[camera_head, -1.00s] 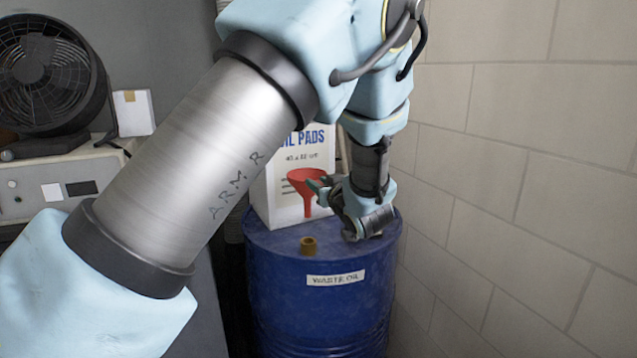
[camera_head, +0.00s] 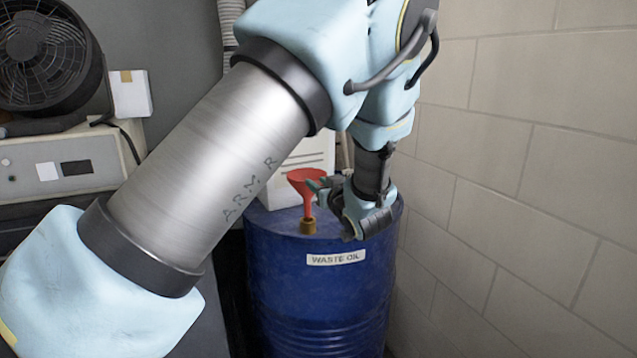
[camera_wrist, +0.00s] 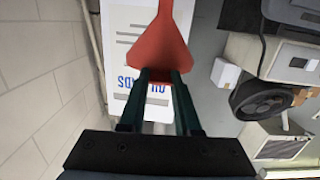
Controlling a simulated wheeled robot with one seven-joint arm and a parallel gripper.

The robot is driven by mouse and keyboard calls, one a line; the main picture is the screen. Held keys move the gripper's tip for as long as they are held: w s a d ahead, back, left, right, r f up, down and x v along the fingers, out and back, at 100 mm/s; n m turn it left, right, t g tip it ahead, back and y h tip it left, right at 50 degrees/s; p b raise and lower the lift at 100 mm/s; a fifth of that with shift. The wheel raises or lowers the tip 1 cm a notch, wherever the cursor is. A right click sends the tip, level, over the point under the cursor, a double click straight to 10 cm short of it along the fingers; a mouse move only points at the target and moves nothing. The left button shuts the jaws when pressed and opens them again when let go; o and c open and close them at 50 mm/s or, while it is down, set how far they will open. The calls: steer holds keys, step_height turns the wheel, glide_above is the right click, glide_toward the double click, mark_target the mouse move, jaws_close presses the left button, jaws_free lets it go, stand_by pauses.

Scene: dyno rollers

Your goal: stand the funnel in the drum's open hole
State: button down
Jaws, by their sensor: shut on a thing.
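The red funnel (camera_head: 308,180) is upright, wide mouth up, above the front part of the blue drum's top. My gripper (camera_head: 322,186) comes from the right and is shut on the funnel; it also shows in the wrist view (camera_wrist: 160,76), with the red funnel (camera_wrist: 160,45) at its fingertips. The brass-coloured collar (camera_head: 308,228) around the drum's hole stands on the blue drum (camera_head: 290,270), labelled WASTE OIL. The funnel's spout points down and its lower end meets the collar in the picture. I cannot tell how far it is inside; the hole itself is hidden.
A white pads box (camera_head: 318,150) stands on the drum behind the funnel, partly covered by my arm. A block wall (camera_head: 530,200) is close on the right. A black fan (camera_head: 45,55) and a grey machine (camera_head: 70,165) are at the left.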

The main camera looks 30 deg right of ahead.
steer(key=shift+f+b, duration=1.1)
steer(key=shift+f, duration=0.8)
steer(key=c, duration=0.5)
jaws_free()
steer(key=s, duration=0.3)
steer(key=s+a+b, duration=0.1)
steer(key=s, duration=0.3)
steer(key=s+r+b, duration=0.1)
steer(key=s, duration=0.2)
steer(key=shift+s+a, duration=0.2)
steer(key=shift+s, duration=0.1)
